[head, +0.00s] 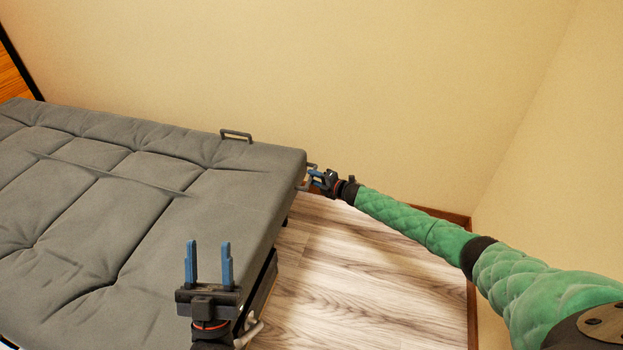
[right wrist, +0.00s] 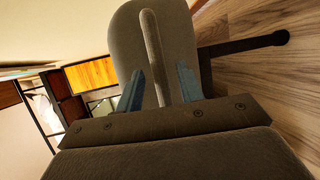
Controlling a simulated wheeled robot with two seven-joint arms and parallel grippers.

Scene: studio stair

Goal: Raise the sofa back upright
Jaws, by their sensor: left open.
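The grey padded sofa lies opened out flat in the head view, and its back (head: 215,165) is level along the wall side. A dark handle (head: 236,134) stands on its far edge. My right gripper (head: 313,177) is at the right end of the back, at a grey side handle. In the right wrist view the handle bar (right wrist: 153,60) runs between my two blue fingers (right wrist: 160,85), which are apart with gaps on both sides. My left gripper (head: 208,246) is open and empty, fingers pointing up the picture, over the sofa's near right edge.
A beige wall (head: 300,70) stands behind the sofa, and another wall (head: 550,140) is at the right. Bare wood floor (head: 345,260) lies to the right of the sofa. In the right wrist view, shelving with an orange panel (right wrist: 90,73) shows in the background.

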